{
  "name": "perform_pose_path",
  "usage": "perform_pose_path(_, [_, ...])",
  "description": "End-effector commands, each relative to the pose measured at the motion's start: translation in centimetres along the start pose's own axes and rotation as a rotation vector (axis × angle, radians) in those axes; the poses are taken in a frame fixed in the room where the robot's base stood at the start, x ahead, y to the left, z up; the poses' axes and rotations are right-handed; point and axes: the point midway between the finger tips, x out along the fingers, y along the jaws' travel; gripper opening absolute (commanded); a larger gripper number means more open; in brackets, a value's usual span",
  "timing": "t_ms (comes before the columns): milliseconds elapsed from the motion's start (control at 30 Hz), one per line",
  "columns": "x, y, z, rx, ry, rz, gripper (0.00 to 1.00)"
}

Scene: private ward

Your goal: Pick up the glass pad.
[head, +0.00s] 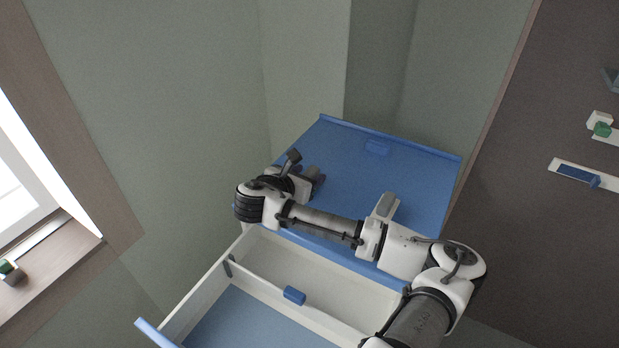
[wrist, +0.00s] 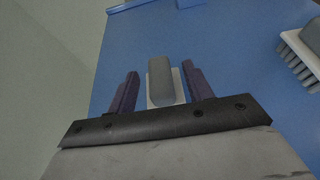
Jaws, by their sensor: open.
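A grey rounded block on a thin white base, which I take to be the glass pad (wrist: 160,80), lies on the blue cabinet top (wrist: 235,65). In the wrist view it sits between the two dark fingers of my gripper (wrist: 160,92), with a gap on each side. My gripper is open, and I cannot tell how far its tips reach down beside the pad. In the head view my gripper (head: 303,166) is over the left part of the cabinet top, and the pad is partly hidden by it.
A white-based brush with grey bristles (wrist: 298,62) lies right of the pad. A blue block (head: 377,147) lies near the back rim. Below, a drawer (head: 195,300) stands open with a small blue piece (head: 294,296) at it. A wall rises left of the cabinet.

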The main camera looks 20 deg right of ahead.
Motion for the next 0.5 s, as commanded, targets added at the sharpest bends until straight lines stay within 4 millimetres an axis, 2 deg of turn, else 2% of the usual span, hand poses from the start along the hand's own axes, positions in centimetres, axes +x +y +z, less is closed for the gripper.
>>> perform_pose_path(133, [-0.01, 0.01, -0.05, 0.000, 0.000, 0.000, 0.51])
perform_pose_path(167, [-0.01, 0.01, -0.05, 0.000, 0.000, 0.000, 0.48])
perform_pose_path(500, [-0.05, 0.01, -0.04, 0.000, 0.000, 0.000, 0.04])
